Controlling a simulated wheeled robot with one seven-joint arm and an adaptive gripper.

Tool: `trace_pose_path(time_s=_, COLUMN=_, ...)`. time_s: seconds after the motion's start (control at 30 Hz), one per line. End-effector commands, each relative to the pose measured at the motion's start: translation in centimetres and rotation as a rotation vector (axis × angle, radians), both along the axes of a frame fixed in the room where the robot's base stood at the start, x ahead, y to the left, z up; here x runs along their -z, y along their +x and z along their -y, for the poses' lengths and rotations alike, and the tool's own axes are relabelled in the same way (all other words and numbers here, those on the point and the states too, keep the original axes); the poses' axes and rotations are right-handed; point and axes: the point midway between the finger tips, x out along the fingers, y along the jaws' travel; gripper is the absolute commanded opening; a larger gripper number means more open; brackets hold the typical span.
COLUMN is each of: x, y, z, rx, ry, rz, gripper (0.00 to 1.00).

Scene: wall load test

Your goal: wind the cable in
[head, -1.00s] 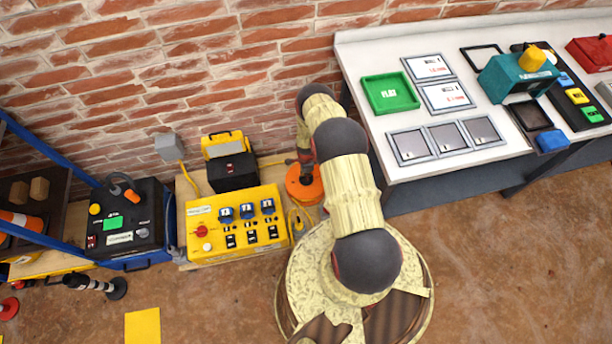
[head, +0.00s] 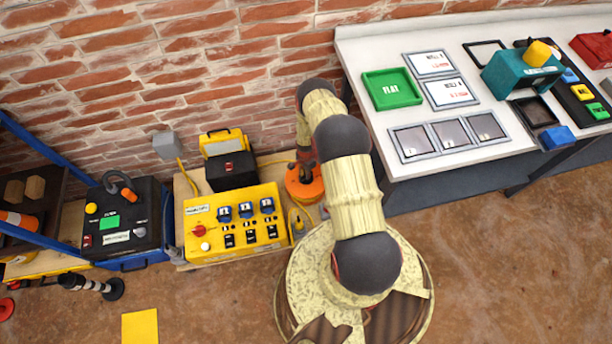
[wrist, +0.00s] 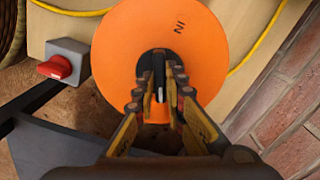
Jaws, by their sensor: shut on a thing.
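The cable reel is an orange disc (wrist: 203,42) marked "IN" in the wrist view; its orange edge also shows in the head view (head: 311,190), beside the yellow box. My gripper (wrist: 160,90) is over the reel's face, its fingers closed around a small dark grip on the reel. In the head view my arm hides most of the gripper. The yellow cable (wrist: 262,38) runs along the pale board on the right of the reel in the wrist view.
The yellow control box (head: 236,245) with blue sockets stands just left of the reel. A black and yellow case (head: 231,172) is behind it. A red-knobbed grey switch (wrist: 62,64) sits beside the reel. The brick wall (wrist: 290,110) is close. The white table (head: 400,165) is to the right.

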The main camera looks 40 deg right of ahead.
Motion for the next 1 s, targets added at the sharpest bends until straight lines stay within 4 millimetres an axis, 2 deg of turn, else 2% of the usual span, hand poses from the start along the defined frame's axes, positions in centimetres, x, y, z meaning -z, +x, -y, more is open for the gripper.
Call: trace_pose_path(time_s=1.0, x=0.01, y=-0.03, z=-0.01, rx=-0.965, ry=0.001, rz=0.0, gripper=0.0)
